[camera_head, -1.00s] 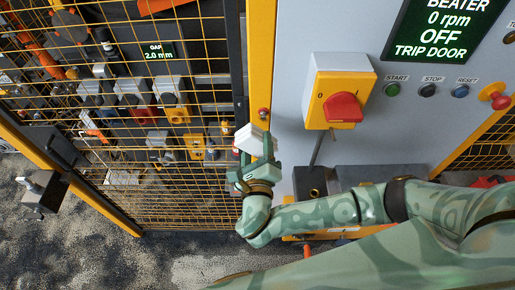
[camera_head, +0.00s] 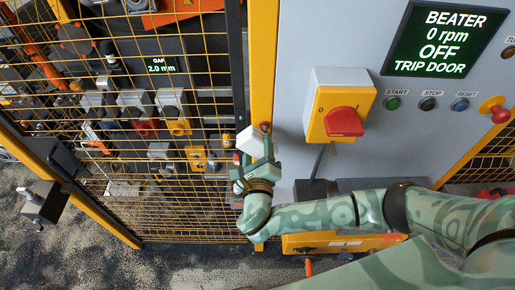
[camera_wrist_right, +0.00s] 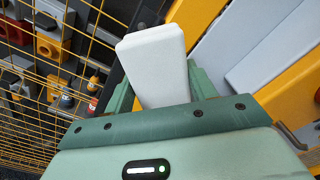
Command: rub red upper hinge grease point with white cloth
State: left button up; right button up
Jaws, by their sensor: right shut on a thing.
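The white cloth (camera_head: 250,142) is a folded, block-like pad. My right gripper (camera_head: 254,161) is shut on it, and the cloth sticks out beyond the fingertips. In the right wrist view the cloth (camera_wrist_right: 152,62) stands between the two green fingers of the gripper (camera_wrist_right: 160,88). A small red grease point (camera_head: 265,127) sits on the yellow post (camera_head: 262,70), just above and right of the cloth in the head view. I cannot tell whether they touch. The grease point is not visible in the wrist view. My left gripper is not in view.
A yellow mesh guard door (camera_head: 185,200) is left of the post, with machine parts behind it. A grey cabinet right of it carries a red rotary switch (camera_head: 343,121), push buttons and a display (camera_head: 445,38). A yellow box (camera_head: 340,242) is below my right arm.

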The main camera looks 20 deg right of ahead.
jog(key=shift+x, duration=1.05)
jog(key=d+p, duration=0.1)
jog(key=s+d+p, duration=0.1)
jog(key=d, duration=0.1)
jog(key=shift+r, duration=0.15)
jog(key=shift+s+d, duration=0.15)
jog(key=shift+d, duration=0.3)
jog(key=shift+w+a, duration=0.25)
jog(key=shift+a, duration=0.4)
jog(key=shift+w+a, duration=0.2)
jog(key=shift+a, duration=0.4)
jog(key=shift+w+a, duration=0.25)
jog(key=shift+a, duration=0.4)
